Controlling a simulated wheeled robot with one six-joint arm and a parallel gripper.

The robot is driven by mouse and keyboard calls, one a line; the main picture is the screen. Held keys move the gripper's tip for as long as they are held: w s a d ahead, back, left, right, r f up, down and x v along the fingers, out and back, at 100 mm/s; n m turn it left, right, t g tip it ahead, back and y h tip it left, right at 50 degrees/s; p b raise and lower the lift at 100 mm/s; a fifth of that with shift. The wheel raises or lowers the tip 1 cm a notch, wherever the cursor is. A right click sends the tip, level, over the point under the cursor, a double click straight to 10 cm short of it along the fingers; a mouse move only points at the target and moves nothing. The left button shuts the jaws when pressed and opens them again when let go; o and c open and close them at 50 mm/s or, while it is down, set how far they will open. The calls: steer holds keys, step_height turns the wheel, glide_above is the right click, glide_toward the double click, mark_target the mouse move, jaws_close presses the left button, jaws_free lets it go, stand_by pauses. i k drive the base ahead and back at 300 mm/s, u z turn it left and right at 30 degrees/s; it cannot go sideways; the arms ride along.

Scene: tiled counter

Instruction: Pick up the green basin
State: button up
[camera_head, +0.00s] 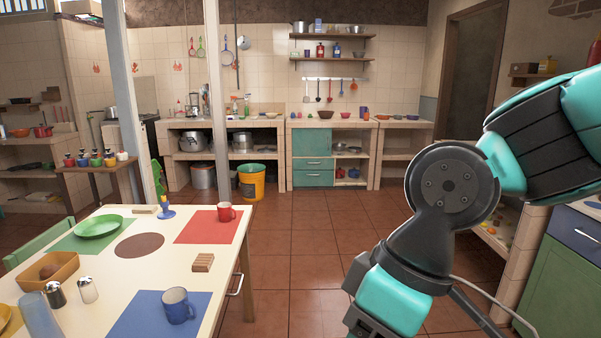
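I cannot pick out a green basin for certain. A shallow round green dish (98,227) lies on the green placemat at the far left of the white table; it looks more like a plate. A green piece (252,168) shows at the top of the yellow bucket on the floor at the back; I cannot tell whether it is a separate vessel. My arm crosses the right side of the view and runs out at the bottom edge. My gripper's fingers are not visible.
The white table (136,268) fills the lower left. It holds a red mug (226,212), a blue mug (177,306), a wooden block (203,263) and a tan tray (48,284). The yellow bucket (252,187) stands before the back counter. The tiled floor (310,240) between is clear.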

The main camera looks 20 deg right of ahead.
mark_target(252, 168)
steer(key=z, duration=0.2)
steer(key=i, duration=0.9)
steer(key=z, duration=0.25)
steer(key=i, duration=4.05)
steer(key=u, duration=0.1)
steer(key=i, duration=2.05)
steer(key=u, duration=0.35)
steer(key=i, duration=1.4)
steer(key=u, duration=0.1)
